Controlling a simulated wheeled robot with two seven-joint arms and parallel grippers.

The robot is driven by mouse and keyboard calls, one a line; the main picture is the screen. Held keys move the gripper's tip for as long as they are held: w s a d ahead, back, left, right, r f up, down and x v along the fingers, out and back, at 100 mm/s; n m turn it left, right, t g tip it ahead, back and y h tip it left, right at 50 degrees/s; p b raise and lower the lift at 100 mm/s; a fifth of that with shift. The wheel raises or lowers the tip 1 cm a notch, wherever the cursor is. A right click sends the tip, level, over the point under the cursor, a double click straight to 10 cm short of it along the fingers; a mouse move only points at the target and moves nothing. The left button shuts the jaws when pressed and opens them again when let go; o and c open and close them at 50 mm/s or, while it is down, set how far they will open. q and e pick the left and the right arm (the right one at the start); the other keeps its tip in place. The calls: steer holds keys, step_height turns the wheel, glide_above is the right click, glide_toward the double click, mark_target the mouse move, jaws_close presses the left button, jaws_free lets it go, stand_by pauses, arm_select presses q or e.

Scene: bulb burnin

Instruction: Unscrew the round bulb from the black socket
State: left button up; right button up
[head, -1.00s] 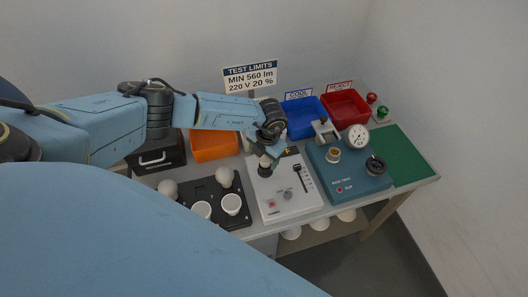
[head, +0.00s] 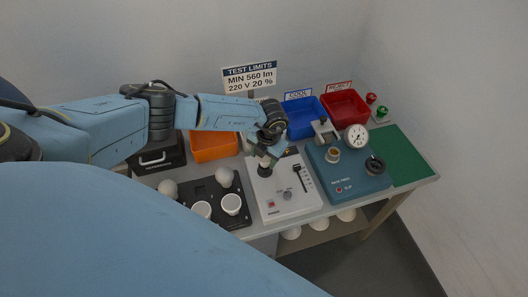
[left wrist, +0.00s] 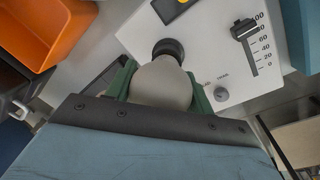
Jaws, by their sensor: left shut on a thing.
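The round bulb (left wrist: 162,84) is pale and sits between the green fingers of my left gripper (left wrist: 160,88) in the left wrist view. My left gripper is shut on it. The bulb's far end meets the black socket (left wrist: 168,47) on the white test box; whether its thread is still engaged cannot be seen. In the head view my left gripper (head: 266,157) is over the white box, with the black socket (head: 264,169) just below it and the bulb mostly hidden. My right gripper is not in view.
The white box (head: 284,205) has a slider and knob. A black tray (head: 202,187) with several bulbs is on its left. An orange bin (head: 213,147) is behind; blue (head: 304,117) and red (head: 345,108) bins stand further right. A teal tester (head: 350,178) stands to the right.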

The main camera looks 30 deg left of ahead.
arm_select(q)
steer(key=n, duration=0.3)
steer(key=n+p, duration=0.1)
steer(key=n, duration=0.3)
steer(key=shift+a+r+g+p, duration=0.2)
steer(key=shift+g+p, duration=0.1)
steer(key=shift+g, duration=0.1)
steer(key=n, duration=0.2)
steer(key=n+p, duration=0.1)
steer(key=n, duration=0.2)
steer(key=shift+w+r+g+h, duration=0.1)
steer(key=shift+g+h, duration=0.2)
steer(key=n, duration=0.4)
steer(key=shift+n+h, duration=0.3)
steer(key=shift+n, duration=0.1)
steer(key=n, duration=0.4)
steer(key=shift+d+n+h, duration=0.1)
steer(key=shift+n+h, duration=0.2)
steer(key=o, duration=0.9)
steer(key=shift+c, duration=0.2)
steer(key=shift+f, duration=0.2)
steer(key=shift+d, duration=0.15)
